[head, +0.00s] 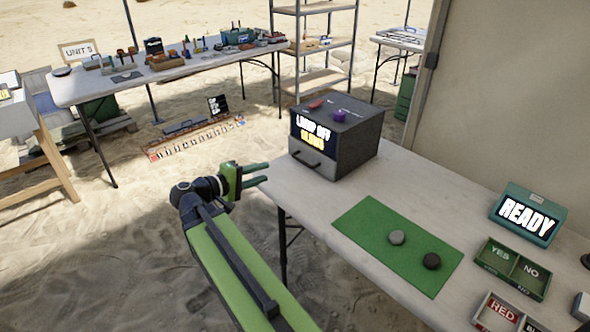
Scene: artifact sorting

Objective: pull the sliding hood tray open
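The hood (350,140) is a dark grey box on the near table, with a lit "LAMP OFF" sign on its front. Its tray (312,160) is the lighter grey lower front, which looks flush with the box and has a dark bar handle (306,156). A red item and a purple knob sit on the hood's top. My gripper (268,173) is to the left of the handle, at the table's left edge, with its two green fingers apart and nothing between them. It does not touch the tray.
The near table (310,200) also holds a green mat (365,223) with two round stones, a "READY" display (526,214), a YES/NO box (510,268) and a RED box (497,313). Sand lies left of the table. A long table (180,72) with tools stands behind.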

